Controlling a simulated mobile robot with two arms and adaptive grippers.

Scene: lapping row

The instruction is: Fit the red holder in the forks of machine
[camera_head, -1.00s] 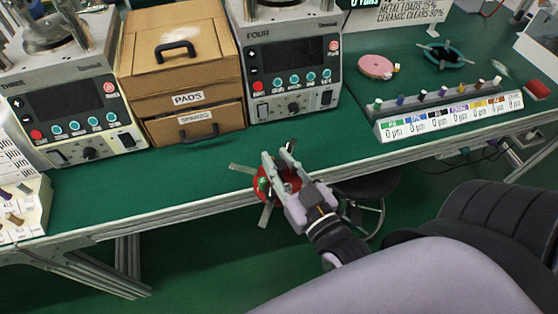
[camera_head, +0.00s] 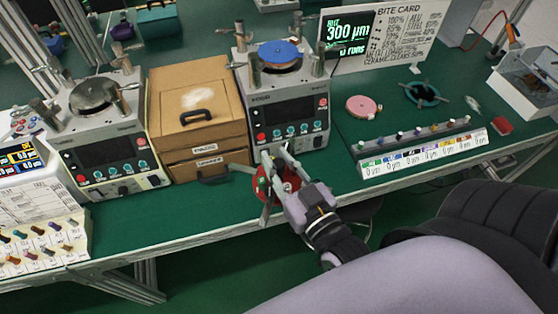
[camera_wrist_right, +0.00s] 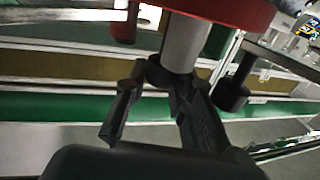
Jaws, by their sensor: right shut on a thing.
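The red holder (camera_head: 291,180) is in my right gripper (camera_head: 275,158), over the bench's front edge and partly hidden by the fingers. Metal-coloured arms stick out from it. In the right wrist view the fingers (camera_wrist_right: 150,100) are shut on a grey stem under the red holder (camera_wrist_right: 235,10), with dark pegs beside it. The middle machine (camera_head: 290,108), labelled FOUR, stands behind the holder, with a blue disc (camera_head: 280,52) and upright metal posts on top. The left machine (camera_head: 105,150) has a grey round plate (camera_head: 93,95) and similar posts. My left gripper is out of view.
A cardboard drawer box (camera_head: 195,115) stands between the machines. Right of the middle machine lie a pink disc (camera_head: 364,108), a dark teal ring (camera_head: 424,93) and a labelled peg rack (camera_head: 425,152). Bare green bench top (camera_head: 225,210) lies in front of the box.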

